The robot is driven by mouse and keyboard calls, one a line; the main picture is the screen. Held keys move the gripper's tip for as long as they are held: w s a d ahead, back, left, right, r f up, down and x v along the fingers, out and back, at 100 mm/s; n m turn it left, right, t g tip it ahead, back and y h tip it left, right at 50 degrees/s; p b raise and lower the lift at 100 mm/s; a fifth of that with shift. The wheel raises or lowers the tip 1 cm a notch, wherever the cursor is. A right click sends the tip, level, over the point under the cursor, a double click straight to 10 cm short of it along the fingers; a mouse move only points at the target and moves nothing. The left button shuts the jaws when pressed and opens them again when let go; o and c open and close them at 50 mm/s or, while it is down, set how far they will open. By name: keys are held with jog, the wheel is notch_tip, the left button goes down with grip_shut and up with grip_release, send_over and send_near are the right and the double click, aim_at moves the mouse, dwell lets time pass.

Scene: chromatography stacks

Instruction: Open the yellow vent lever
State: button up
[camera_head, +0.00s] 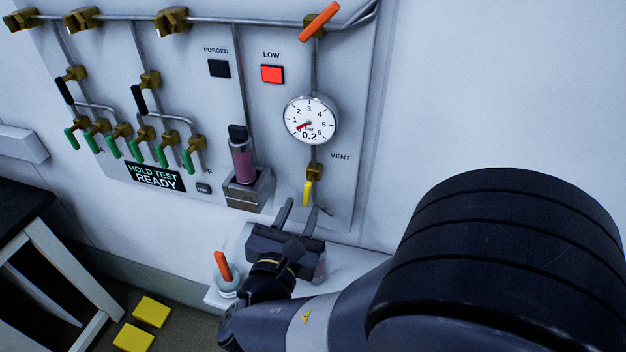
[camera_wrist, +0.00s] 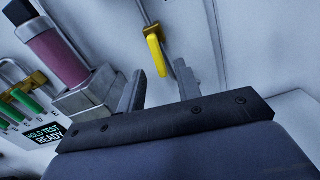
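The yellow vent lever (camera_head: 307,193) hangs down from a brass valve (camera_head: 314,172) under the round gauge, beside the word VENT. In the wrist view the yellow lever (camera_wrist: 156,54) shows beyond my fingers, above the space between them. My gripper (camera_head: 297,207) is open, its two fingers apart and pointing up toward the lever from just below. In the wrist view the gap between the fingertips (camera_wrist: 160,75) looks empty. I cannot tell whether a finger touches the lever.
A pink-filled column (camera_head: 242,162) in a grey block stands left of the lever. The gauge (camera_head: 310,120) is above. A shelf (camera_head: 345,266) below carries a bottle with an orange top (camera_head: 223,268). Green-handled valves (camera_head: 164,151) line the panel's left. A dark table (camera_head: 20,210) stands far left.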

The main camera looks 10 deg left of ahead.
aim_at(305, 200)
jog(key=shift+w+d, duration=0.2)
jog(key=shift+w, duration=2.1)
jog(key=shift+c, duration=0.2)
grip_shut()
